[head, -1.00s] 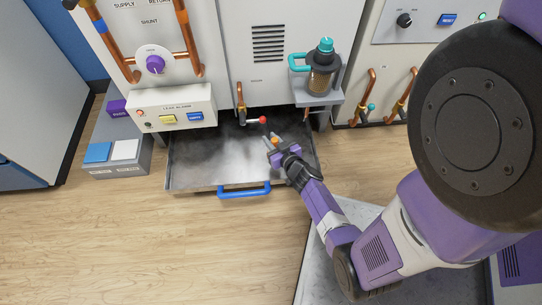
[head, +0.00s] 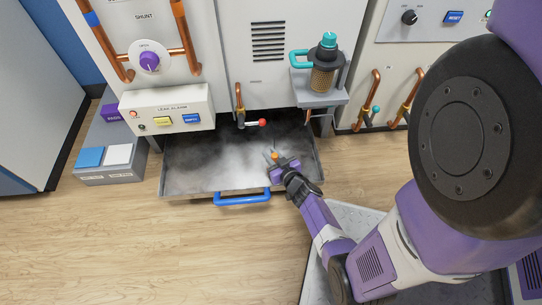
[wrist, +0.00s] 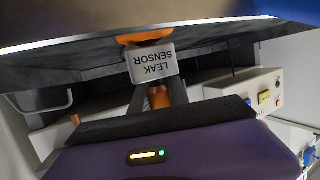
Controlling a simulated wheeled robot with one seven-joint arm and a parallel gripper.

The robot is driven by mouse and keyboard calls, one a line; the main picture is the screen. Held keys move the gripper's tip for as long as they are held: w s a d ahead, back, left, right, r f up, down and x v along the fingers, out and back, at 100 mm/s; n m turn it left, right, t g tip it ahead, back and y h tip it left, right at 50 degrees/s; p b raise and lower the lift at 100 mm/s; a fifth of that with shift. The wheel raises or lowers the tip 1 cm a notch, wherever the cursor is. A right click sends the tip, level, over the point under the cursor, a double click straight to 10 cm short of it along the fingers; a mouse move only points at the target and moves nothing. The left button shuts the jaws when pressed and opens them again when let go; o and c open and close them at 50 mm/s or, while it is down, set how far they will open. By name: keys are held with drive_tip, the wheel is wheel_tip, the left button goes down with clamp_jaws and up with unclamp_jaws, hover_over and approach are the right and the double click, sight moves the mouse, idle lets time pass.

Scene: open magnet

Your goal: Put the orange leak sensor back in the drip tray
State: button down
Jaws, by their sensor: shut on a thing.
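The drip tray (head: 205,172) is a wide shallow metal tray pulled out under the cabinet, with a blue handle (head: 242,199) at its front. Pale mist or haze lies over its floor. My gripper (head: 272,158) is over the right part of the tray, shut on the orange leak sensor (head: 275,155). In the wrist view the sensor's white "LEAK SENSOR" label (wrist: 152,62) appears upside down, with orange parts above and below it. The fingers (wrist: 158,92) close around its lower orange part. I cannot tell whether the sensor touches the tray floor.
A red-tipped valve (head: 262,122) on a copper pipe juts out above the tray's back. The leak alarm box (head: 168,107) overhangs the back left. A teal-topped canister (head: 325,65) stands on a shelf at the back right. Open wood floor (head: 130,230) lies in front.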

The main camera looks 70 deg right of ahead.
drive_tip(key=shift+f, duration=0.15)
drive_tip(key=c, duration=1.3)
unclamp_jaws()
drive_tip(key=shift+o, duration=0.2)
drive_tip(key=shift+r, duration=0.25)
drive_tip(key=p+v, duration=0.6)
drive_tip(key=v, duration=0.6)
drive_tip(key=a+r+n+t+y, duration=0.35)
drive_tip(key=a+r, duration=0.85)
drive_tip(key=a, duration=0.4)
drive_tip(key=s+a+r+n+y, duration=0.2)
drive_tip(key=a+r, duration=0.4)
drive_tip(key=r, duration=0.5)
drive_tip(key=s+a+r+n+y, duration=0.2)
drive_tip(key=a+r+y, duration=0.3)
drive_tip(key=r, duration=0.6)
drive_tip(key=shift+a+r+n+t, duration=0.3)
drive_tip(key=shift+a+n+t, duration=0.15)
drive_tip(key=shift+a+n, duration=0.4)
